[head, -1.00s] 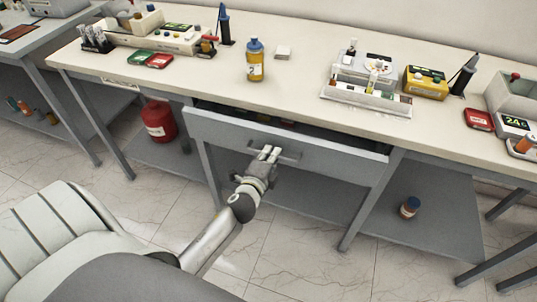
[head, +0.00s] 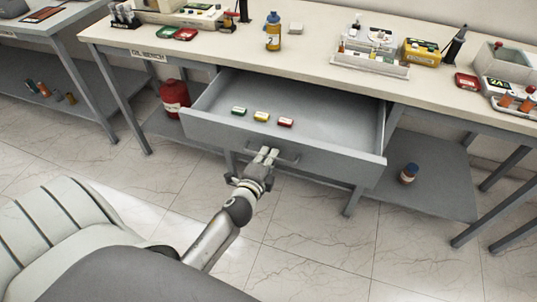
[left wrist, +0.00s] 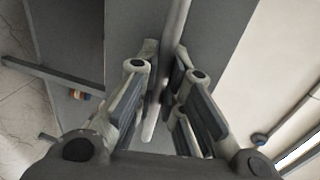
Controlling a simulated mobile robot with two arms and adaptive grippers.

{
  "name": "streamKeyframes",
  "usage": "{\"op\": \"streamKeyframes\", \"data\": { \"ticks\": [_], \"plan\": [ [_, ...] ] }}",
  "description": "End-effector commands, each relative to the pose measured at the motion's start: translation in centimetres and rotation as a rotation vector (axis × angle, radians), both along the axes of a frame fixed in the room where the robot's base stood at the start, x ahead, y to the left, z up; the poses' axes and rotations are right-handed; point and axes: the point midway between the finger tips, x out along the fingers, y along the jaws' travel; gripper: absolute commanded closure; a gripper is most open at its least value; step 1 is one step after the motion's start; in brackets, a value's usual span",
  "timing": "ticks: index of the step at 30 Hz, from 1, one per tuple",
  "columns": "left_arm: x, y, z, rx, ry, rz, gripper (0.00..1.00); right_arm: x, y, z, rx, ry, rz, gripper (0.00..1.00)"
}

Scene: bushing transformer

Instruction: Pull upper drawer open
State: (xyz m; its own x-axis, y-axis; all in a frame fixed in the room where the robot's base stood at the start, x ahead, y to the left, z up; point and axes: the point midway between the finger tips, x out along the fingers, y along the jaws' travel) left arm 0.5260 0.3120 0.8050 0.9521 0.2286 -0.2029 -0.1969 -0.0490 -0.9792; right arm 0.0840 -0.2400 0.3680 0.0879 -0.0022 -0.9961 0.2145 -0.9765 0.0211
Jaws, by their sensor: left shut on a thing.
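The upper drawer (head: 330,115) is a grey drawer under the beige workbench top, and it stands pulled well out. Its interior shows with a small green, a yellow and a red item lying inside near the front left. My left gripper (head: 266,154) is shut on the drawer's bar handle (head: 287,160), at the middle of the front panel. In the left wrist view the fingers (left wrist: 165,85) sit on both sides of the handle bar (left wrist: 172,45). My right gripper is not in view.
The workbench top (head: 330,42) carries a yellow bottle (head: 273,35), a white tray (head: 370,64) and a yellow box (head: 424,52). A red canister (head: 174,97) and a small brown bottle (head: 408,173) stand on the lower shelf. The tiled floor in front is clear.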

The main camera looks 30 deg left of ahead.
Motion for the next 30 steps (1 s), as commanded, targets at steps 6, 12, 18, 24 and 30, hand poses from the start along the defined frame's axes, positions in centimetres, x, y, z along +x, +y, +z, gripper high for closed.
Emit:
{"op": "streamKeyframes", "data": {
  "ticks": [6, 12, 18, 24, 30],
  "plan": [
    [0.0, 0.0, 0.0, 0.0, 0.0, 0.001, 1.0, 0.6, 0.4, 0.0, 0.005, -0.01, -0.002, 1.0],
    [0.0, 0.0, 0.0, 0.0, 0.0, 0.001, 0.79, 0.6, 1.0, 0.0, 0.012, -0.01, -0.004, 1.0],
    [0.0, 0.0, 0.0, 0.0, 0.0, 0.0, 0.68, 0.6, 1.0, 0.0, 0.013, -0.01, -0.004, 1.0],
    [-0.1, 0.0, 0.0, 0.0, 0.0, 0.0, 0.68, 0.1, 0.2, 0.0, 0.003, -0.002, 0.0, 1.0],
    [-2.0, -0.5, 0.3, -0.001, 0.001, 0.0, 0.68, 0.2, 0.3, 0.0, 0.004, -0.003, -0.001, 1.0]
  ]
}}
